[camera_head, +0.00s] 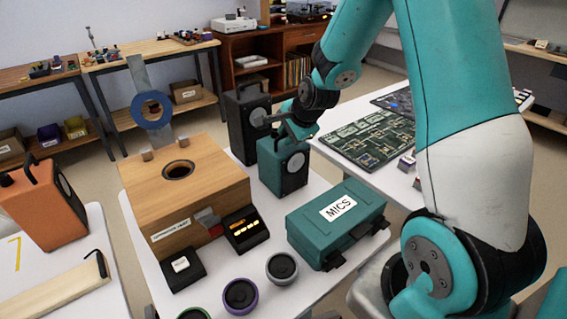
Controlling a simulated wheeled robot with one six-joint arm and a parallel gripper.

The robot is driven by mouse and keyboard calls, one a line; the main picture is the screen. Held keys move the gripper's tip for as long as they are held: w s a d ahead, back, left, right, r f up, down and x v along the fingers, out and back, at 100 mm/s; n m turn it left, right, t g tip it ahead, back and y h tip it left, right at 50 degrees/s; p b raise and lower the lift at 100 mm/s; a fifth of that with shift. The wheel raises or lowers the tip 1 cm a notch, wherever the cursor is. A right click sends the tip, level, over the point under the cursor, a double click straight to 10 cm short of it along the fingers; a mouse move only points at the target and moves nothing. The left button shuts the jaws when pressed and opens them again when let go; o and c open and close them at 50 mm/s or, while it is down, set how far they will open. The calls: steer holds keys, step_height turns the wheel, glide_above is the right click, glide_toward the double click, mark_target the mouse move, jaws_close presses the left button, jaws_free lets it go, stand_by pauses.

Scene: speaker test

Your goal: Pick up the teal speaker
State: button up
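The teal speaker (268,168) stands upright on the white table, with a round grey cone on its front. My arm reaches over from the right, and my gripper (284,131) is at the speaker's top. The gripper and wrist hide much of that top, including any handle. The fingers are small and dark here. I cannot tell whether they are open, shut or touching the speaker.
A black speaker (241,103) stands close behind left. A wooden box (213,188) with a round hole is at left, a teal MICS case (308,222) in front right. Small drivers (281,268) line the front. An orange speaker (38,210) stands on another table.

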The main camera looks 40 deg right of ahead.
steer(key=shift+w+f, duration=0.2)
steer(key=shift+f, duration=0.05)
jaws_close()
steer(key=shift+r, duration=0.1)
stand_by(1.2)
